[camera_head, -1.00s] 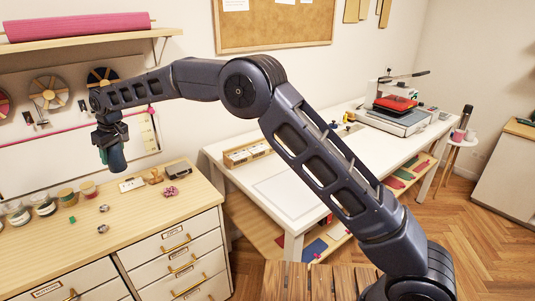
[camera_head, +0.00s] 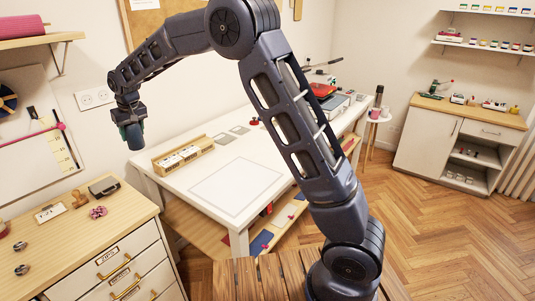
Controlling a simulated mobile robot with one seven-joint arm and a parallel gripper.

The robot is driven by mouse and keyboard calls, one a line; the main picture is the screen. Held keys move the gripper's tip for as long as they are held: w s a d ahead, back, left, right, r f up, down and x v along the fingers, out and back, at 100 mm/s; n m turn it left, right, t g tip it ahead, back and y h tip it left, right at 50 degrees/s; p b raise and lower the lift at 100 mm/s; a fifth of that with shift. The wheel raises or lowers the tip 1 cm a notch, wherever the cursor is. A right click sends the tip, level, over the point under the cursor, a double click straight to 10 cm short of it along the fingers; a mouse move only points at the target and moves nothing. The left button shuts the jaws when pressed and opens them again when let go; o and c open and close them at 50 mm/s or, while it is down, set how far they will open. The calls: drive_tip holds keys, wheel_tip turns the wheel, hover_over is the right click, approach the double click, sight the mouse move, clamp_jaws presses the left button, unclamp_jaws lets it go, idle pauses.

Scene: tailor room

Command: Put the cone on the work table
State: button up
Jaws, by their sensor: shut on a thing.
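My gripper (camera_head: 128,118) is shut on the cone (camera_head: 134,136), a dark blue-teal piece that hangs below the fingers. The gripper holds it in the air near the left edge of the white work table (camera_head: 195,175). In the picture the cone shows just left of the wooden box on that table. The fingers cover the upper part of the cone. The work table top has a large bare stretch with a thin rectangular outline at its front.
A wooden box with cards (camera_head: 183,154) stands at the table's back left. A heat press (camera_head: 322,98) stands at the far end. The drawer cabinet (camera_head: 70,235) at the left bears a stamp, a dark case and a pink item.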

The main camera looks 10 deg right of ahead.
drive_tip(key=w+d+f+m+h, duration=0.1)
drive_tip(key=w+d+m, duration=0.25)
drive_tip(key=d, duration=1.45)
drive_tip(key=w+d+m+h, duration=0.15)
drive_tip(key=d+m, duration=0.35)
drive_tip(key=d, duration=1.3)
drive_tip(key=shift+n+t, duration=0.25)
drive_tip(key=shift+t, duration=0.15)
drive_tip(key=f, duration=1.9)
drive_tip(key=shift+w+f, duration=0.2)
drive_tip(key=shift+f, duration=0.05)
drive_tip(key=shift+f, duration=0.15)
drive_tip(key=o, duration=1)
drive_tip(key=shift+o, duration=0.2)
